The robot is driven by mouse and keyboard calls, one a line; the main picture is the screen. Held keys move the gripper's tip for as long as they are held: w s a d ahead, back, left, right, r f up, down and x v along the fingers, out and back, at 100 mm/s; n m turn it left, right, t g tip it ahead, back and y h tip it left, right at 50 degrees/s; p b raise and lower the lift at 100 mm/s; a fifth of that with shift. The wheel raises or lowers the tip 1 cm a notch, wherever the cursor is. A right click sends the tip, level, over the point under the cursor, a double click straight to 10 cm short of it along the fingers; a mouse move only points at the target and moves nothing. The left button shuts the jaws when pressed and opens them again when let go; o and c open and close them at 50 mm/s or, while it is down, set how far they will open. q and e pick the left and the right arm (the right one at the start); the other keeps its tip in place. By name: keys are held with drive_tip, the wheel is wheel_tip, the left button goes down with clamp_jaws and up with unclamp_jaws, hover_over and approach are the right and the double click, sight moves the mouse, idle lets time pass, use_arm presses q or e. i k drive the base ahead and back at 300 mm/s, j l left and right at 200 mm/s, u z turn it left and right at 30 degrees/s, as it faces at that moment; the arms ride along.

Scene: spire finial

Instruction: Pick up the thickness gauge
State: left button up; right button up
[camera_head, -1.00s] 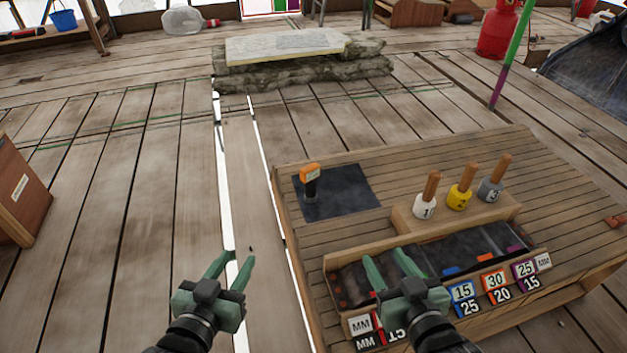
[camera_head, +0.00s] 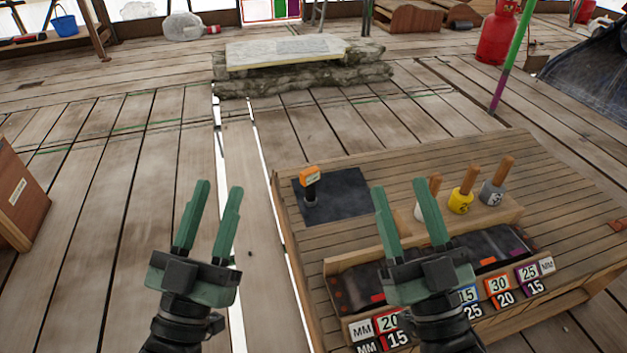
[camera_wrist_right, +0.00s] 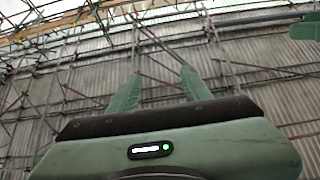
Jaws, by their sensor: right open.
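The thickness gauge (camera_head: 310,186) looks like a small upright device with an orange head and a dark stem. It stands on a dark mat (camera_head: 345,194) at the table's far left corner. My left gripper (camera_head: 221,186) is raised over the floor left of the table, open and empty. My right gripper (camera_head: 398,184) is open and empty above the table, to the right of the gauge and apart from it. In the right wrist view its fingers (camera_wrist_right: 157,88) are spread with nothing between them, and the gauge does not show there.
Wood-handled pots, including a yellow one (camera_head: 460,201), stand in a block right of my right gripper. A tray with numbered tags (camera_head: 498,285) runs along the table's front. A stone slab (camera_head: 285,48) lies beyond.

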sight(308, 178)
drive_tip(key=k, duration=0.15)
drive_tip(key=k+u, duration=0.25)
drive_tip(key=u, duration=0.25)
drive_tip(key=k+j+u, duration=0.15)
drive_tip(key=u, duration=0.35)
drive_tip(key=l+u, duration=0.35)
drive_tip(key=l, duration=0.2)
drive_tip(key=l+u, duration=0.4)
drive_tip(key=l, duration=0.2)
drive_tip(key=k+l+u, duration=0.15)
drive_tip(key=l+u, duration=0.2)
drive_tip(key=l, duration=0.15)
drive_tip(key=k+l, duration=0.1)
drive_tip(key=l, duration=0.3)
drive_tip(key=k+l, duration=0.1)
drive_tip(key=l, duration=0.35)
drive_tip(key=k+l, duration=0.1)
drive_tip(key=l, duration=0.3)
